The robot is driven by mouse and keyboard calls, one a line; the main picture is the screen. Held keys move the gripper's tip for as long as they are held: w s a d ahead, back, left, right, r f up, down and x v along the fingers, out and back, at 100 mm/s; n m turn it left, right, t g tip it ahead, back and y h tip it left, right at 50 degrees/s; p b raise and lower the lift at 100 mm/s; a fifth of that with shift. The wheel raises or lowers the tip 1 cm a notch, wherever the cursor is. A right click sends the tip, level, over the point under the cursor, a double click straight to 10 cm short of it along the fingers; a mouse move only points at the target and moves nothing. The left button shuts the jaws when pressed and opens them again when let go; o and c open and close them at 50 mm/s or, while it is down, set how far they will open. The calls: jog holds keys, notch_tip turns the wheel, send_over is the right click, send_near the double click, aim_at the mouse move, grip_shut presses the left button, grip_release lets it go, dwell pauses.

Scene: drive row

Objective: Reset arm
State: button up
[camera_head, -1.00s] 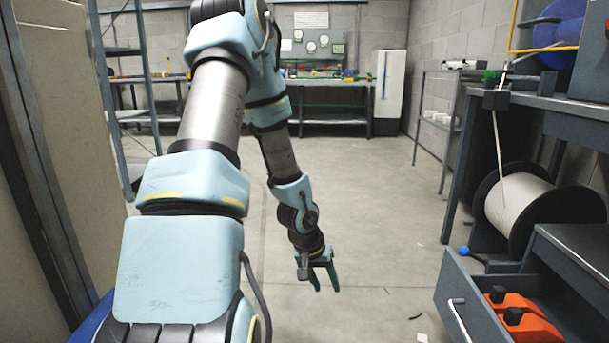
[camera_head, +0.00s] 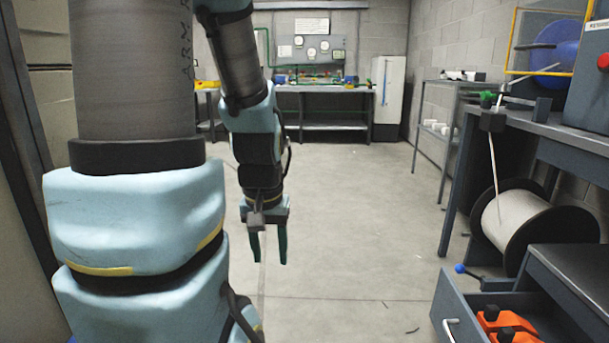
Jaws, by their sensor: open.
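My gripper (camera_head: 268,247) hangs at the end of my arm, left of the middle of the picture, pointing down above the grey floor. Its two dark green fingers are apart, with nothing between them. My arm comes up large on the left, bends over beyond the top edge of the picture and comes down again to the gripper. The upper bend of the arm is out of view.
On the right, an open drawer (camera_head: 452,300) with orange items (camera_head: 505,325) juts out below a workbench. A cable spool (camera_head: 530,222) stands behind it. A white cabinet (camera_head: 388,92) and a bench (camera_head: 335,89) are at the back. The middle floor is clear.

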notch_tip(320, 180, up, 33)
jog(key=p, duration=3.1)
